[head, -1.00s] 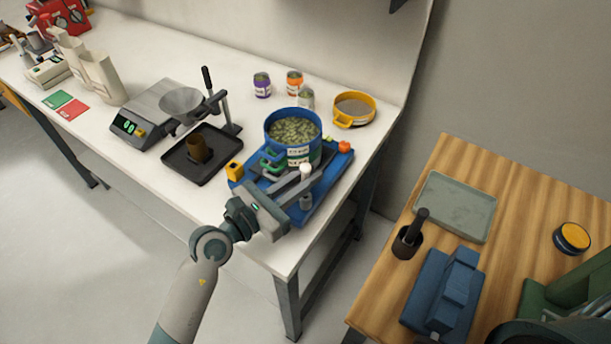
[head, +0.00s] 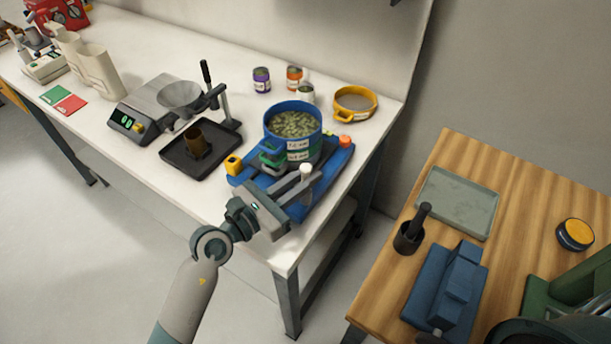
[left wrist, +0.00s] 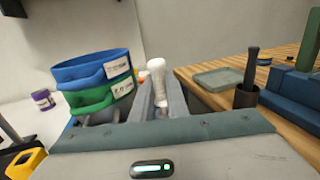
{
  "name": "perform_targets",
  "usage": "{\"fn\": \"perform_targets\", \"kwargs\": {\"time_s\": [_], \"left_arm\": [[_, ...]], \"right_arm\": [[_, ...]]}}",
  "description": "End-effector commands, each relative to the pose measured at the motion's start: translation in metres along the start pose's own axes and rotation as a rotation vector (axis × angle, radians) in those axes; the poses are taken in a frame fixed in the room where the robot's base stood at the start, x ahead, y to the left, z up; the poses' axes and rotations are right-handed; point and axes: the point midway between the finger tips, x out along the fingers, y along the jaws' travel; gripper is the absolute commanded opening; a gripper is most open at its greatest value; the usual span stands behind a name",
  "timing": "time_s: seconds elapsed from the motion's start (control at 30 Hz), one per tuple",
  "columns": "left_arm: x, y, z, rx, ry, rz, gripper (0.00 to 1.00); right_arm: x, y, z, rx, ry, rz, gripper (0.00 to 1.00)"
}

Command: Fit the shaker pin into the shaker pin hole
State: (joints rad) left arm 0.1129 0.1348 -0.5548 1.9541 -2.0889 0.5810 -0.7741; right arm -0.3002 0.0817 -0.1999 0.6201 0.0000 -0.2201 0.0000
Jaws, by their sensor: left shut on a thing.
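My left gripper (head: 298,188) is shut on the white-topped shaker pin (head: 306,169), over the front edge of the blue shaker base (head: 332,168). The pin stands about upright between the two grey fingers, its white knob above them; it also shows in the left wrist view (left wrist: 156,72). A sieve stack, blue over green (head: 292,145), stands on the base behind the pin, with greenish grains in the top. The pin hole is hidden, and I cannot tell whether the pin's lower end touches it. My right gripper is not seen.
A black tray (head: 226,140) with a brown cup, a scale (head: 143,122), several cans and a yellow sieve (head: 340,117) share the white bench. A wooden table (head: 405,268) stands to the right.

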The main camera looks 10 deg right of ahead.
Motion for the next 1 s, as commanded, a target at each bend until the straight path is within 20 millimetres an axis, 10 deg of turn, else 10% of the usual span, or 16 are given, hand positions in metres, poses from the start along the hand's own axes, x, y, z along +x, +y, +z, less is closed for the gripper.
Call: {"fn": "perform_targets", "kwargs": {"time_s": [0.93, 1.0], "left_arm": [[0.000, 0.000, -0.019, 0.001, 0.000, 0.001, 0.00], [0.000, 0.000, -0.019, 0.001, 0.001, 0.000, 0.30]], "right_arm": [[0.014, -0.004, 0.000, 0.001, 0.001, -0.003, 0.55], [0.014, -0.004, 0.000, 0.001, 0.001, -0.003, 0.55]]}}
